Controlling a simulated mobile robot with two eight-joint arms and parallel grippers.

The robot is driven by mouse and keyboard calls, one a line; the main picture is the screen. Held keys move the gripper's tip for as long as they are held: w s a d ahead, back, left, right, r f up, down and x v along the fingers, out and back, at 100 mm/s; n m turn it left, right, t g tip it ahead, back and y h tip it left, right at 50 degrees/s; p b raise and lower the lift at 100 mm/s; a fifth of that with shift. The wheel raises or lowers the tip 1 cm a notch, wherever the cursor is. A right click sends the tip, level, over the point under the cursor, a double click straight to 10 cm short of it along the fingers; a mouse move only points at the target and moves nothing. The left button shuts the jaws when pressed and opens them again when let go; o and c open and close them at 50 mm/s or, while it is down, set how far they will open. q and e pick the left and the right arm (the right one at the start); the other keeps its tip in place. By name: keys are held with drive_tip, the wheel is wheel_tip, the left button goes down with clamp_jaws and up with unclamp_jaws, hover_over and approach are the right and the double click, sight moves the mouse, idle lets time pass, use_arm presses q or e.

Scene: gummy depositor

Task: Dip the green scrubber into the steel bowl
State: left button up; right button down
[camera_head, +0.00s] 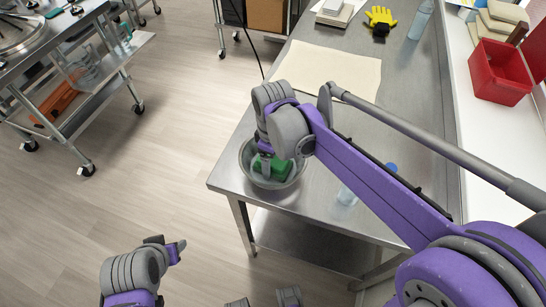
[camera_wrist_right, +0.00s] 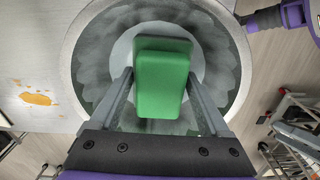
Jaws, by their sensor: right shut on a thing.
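The steel bowl (camera_head: 284,184) stands at the near left corner of the steel table; its round rim also shows in the right wrist view (camera_wrist_right: 69,75). The green scrubber (camera_head: 280,169) is a block with a bright green face in the right wrist view (camera_wrist_right: 160,86). My right gripper (camera_head: 266,163) points down over the bowl, shut on the scrubber, with one finger on each side of it. The scrubber is within the bowl's outline; its exact depth is hard to tell. My left gripper (camera_head: 178,249) is empty over the floor, away from the table; its finger gap is unclear.
A blue-capped bottle (camera_head: 347,196) is right of the bowl, beneath my arm. A red bin (camera_head: 498,75) sits at right. An orange stain (camera_wrist_right: 36,98) marks the tabletop.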

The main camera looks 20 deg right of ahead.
drive_tip(key=shift+f, duration=0.15)
idle(0.4)
drive_tip(key=shift+w+r+p, duration=0.1)
drive_tip(key=shift+r+p, duration=2.55)
drive_tip(key=shift+r, duration=1.8)
use_arm(q)
wheel_tip(320, 180, up, 7)
drive_tip(key=w, duration=0.2)
drive_tip(key=shift+w+f, duration=0.2)
drive_tip(key=shift+w, duration=0.05)
drive_tip(key=shift+s+t, duration=0.1)
drive_tip(key=shift+t, duration=0.2)
drive_tip(key=w+r+p, duration=0.1)
drive_tip(key=r, duration=0.1)
drive_tip(key=w+r+p, duration=0.1)
drive_tip(key=shift+r, duration=0.35)
use_arm(e)
wheel_tip(320, 180, up, 5)
drive_tip(key=shift+f, duration=0.1)
use_arm(q)
drive_tip(key=shift+s, duration=0.1)
